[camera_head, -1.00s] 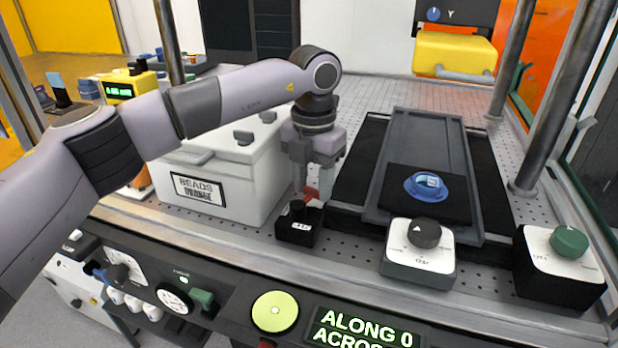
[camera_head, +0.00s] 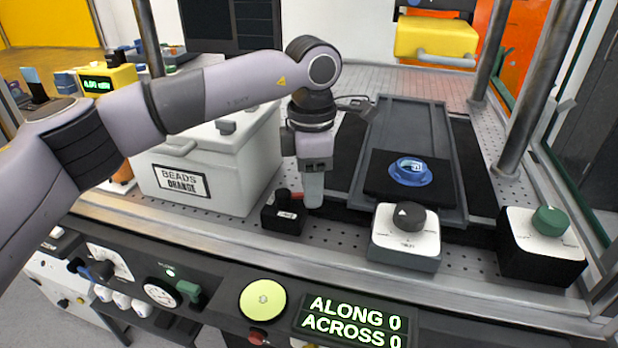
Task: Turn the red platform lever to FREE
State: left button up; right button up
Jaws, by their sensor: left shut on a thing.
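The red lever (camera_head: 297,196) sits on a small black box (camera_head: 283,218) with a round black knob and a white label, at the front edge of the perforated deck. Only a short piece of the lever shows, right of the knob. The label is too small to read. My left gripper (camera_head: 313,192) points down just right of the knob, shut on the lever; its near finger hides the lever's outer end. My right gripper is not in view.
A white box labelled "BEADS ORANGE" (camera_head: 205,170) stands close left of the gripper. To the right are a grey platform (camera_head: 415,120) with a blue round part (camera_head: 410,172), a black-knob dial box (camera_head: 405,245) and a green-knob box (camera_head: 542,245). A display (camera_head: 352,322) reads ALONG 0, ACROSS 0.

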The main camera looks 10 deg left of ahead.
pick_arm(q)
jog(key=shift+s+d+m+b, duration=0.15)
jog(key=shift+s+m, duration=0.25)
jog(key=shift+m, duration=0.65)
jog(key=shift+s+d+m+b, duration=0.15)
jog(key=shift+s+m, duration=0.25)
jog(key=shift+m, duration=0.65)
jog(key=shift+a, duration=0.1)
jog(key=o, duration=1.1)
jog(key=shift+c, duration=0.2)
jog(key=shift+r+b, duration=0.3)
jog(key=shift+r, duration=3.35)
